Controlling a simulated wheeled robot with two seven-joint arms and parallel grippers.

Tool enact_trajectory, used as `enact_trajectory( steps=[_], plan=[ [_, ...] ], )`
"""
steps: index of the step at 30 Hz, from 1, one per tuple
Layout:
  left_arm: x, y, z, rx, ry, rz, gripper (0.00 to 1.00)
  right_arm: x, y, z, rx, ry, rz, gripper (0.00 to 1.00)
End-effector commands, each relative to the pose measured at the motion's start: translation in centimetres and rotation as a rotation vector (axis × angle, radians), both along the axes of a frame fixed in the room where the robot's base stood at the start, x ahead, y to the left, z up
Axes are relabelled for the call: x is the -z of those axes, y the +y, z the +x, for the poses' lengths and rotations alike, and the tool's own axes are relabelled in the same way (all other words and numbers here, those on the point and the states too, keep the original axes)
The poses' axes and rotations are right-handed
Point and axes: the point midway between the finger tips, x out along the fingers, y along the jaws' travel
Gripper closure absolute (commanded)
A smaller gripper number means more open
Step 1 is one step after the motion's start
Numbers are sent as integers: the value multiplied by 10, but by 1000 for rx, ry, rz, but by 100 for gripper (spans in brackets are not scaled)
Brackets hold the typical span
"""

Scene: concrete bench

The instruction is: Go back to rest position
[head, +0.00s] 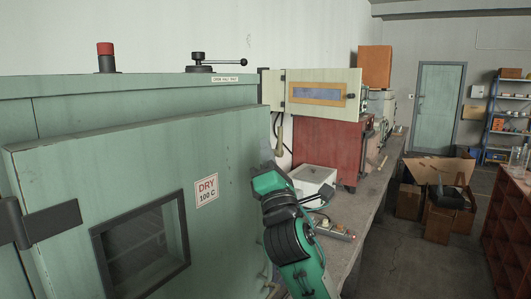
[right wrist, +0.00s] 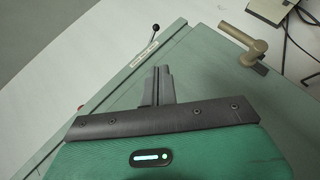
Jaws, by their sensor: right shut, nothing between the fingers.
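My right gripper (head: 268,180) shows in the head view beside the right edge of a large green oven (head: 120,87). Its green arm comes up from the bottom of the picture. In the right wrist view its two grey fingers (right wrist: 158,85) are together, with nothing between them. The oven's green surface lies beyond them, and I cannot tell whether they touch it. The oven door (head: 100,170) has a window and a "DRY 100 C" label (head: 206,189). It looks closed or nearly so. My left gripper is not in view.
A tan handle (right wrist: 243,42) sticks out near the fingers. A black-knobbed lever (head: 215,62) and a red-capped post (head: 106,57) stand on the oven. A white device (head: 310,178) and a red cabinet (head: 325,145) are on the bench (head: 365,205). Boxes (head: 440,215) lie on the floor.

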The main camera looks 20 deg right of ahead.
Motion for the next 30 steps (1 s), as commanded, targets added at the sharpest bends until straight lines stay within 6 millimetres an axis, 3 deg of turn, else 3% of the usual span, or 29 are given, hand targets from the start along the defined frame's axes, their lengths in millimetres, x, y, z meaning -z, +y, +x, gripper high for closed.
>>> enact_trajectory(
  steps=[7, 11, 16, 20, 26, 30],
  plan=[
    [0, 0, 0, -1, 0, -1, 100, 8, -1, 1, -9, 18, 20, 100],
    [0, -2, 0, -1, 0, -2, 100, 49, -7, 4, -61, 109, 132, 100],
    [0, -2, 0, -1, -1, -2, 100, 145, -19, 1, -152, 321, 419, 100],
    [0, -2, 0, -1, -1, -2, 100, 222, -27, -15, -189, 484, 667, 100],
    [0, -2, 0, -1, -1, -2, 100, 333, -32, -62, -173, 708, 1056, 100],
    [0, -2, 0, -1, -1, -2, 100, 403, -31, -111, -105, 846, 1329, 100]
  ],
)
